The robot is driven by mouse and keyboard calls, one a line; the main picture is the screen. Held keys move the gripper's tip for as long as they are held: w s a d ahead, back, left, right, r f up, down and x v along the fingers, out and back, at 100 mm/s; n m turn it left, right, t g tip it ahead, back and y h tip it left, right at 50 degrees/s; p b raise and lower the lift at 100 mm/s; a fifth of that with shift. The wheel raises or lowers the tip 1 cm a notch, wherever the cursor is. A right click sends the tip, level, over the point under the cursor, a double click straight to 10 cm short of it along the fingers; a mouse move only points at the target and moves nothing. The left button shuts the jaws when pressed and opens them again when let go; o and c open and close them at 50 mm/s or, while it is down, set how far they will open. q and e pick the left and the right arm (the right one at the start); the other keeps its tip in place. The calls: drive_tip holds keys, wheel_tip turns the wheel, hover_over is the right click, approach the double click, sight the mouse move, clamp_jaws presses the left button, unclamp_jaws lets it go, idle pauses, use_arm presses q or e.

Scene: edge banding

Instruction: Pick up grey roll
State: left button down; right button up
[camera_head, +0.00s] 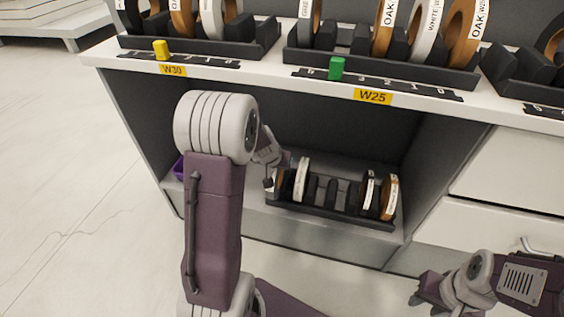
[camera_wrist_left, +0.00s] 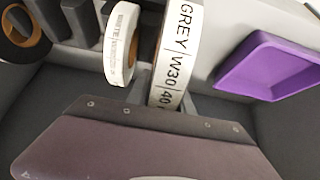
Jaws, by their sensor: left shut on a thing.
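The grey roll (camera_wrist_left: 180,45) stands on edge in the left wrist view, its white band reading "GREY W30 40". My left gripper (camera_head: 270,178) is inside the open lower compartment, at the left end of the black rack (camera_head: 330,210). In the head view the roll is mostly hidden by the gripper. My right gripper (camera_head: 425,292) hangs at the lower right, away from the rack; its jaw opening is unclear.
A white roll (camera_wrist_left: 120,42) stands close beside the grey roll, also seen in the head view (camera_head: 301,178). More rolls (camera_head: 389,197) stand at the rack's right end. A purple bin (camera_wrist_left: 268,67) is beside the rack. The shelf above (camera_head: 270,70) and the side walls bound the compartment.

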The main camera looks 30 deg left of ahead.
use_arm(q)
drive_tip(key=s+d+b, duration=0.1)
drive_tip(key=s, duration=0.3)
drive_tip(key=s+d+b, duration=0.1)
drive_tip(key=s+b, duration=0.1)
drive_tip(key=s, duration=0.2)
drive_tip(key=s+d+b, duration=0.1)
drive_tip(key=s, duration=0.3)
drive_tip(key=shift+s, duration=0.25)
drive_tip(key=shift+s+d+b, duration=0.1)
drive_tip(key=shift+s+b, duration=0.2)
drive_tip(key=shift+s, duration=0.1)
